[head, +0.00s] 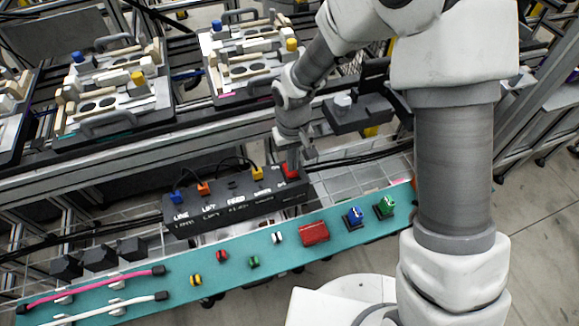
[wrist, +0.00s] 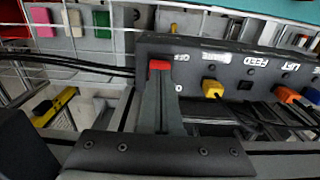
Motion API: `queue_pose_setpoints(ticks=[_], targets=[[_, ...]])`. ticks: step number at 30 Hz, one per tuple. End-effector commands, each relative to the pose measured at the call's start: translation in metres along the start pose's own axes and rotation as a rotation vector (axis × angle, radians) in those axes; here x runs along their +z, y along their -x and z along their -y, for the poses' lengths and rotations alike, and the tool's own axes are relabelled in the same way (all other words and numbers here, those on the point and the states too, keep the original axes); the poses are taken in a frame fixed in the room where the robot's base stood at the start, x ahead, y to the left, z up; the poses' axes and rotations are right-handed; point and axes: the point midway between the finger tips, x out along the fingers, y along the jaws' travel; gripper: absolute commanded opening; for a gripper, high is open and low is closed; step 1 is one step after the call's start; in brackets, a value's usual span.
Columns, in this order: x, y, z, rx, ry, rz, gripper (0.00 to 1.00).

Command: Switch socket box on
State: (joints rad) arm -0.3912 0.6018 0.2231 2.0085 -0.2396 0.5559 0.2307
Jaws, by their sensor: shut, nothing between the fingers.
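The socket box (head: 240,211) is a long dark box behind the teal shelf, with white labels LINE, LIFT and FEED. Blue, orange and yellow plugs sit in it, and the socket above FEED looks empty. Its red switch (head: 289,173) is at the right end; it also shows in the wrist view (wrist: 159,65), beside small white lettering that seems to include OFF. My gripper (head: 293,160) is shut and empty, pointing down at the switch. In the wrist view its fingertips (wrist: 160,76) overlap the switch's near edge; I cannot tell whether they touch it. The switch's tilt is unclear.
The teal shelf (head: 140,288) in front carries small coloured parts, a red block (head: 314,234) and pink and white cables. Black cables run right from the box. Fixture pallets (head: 110,92) stand on the rail behind. A yellow plug (wrist: 212,88) sits near my fingers.

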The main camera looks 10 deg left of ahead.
Motion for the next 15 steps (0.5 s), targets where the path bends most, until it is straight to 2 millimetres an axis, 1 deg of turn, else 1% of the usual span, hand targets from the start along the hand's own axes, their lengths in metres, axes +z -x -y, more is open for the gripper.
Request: queue_pose_setpoints(ticks=[15], targets=[[0.0000,-0.0054,0.0000,0.000,0.000,0.000,0.00]])
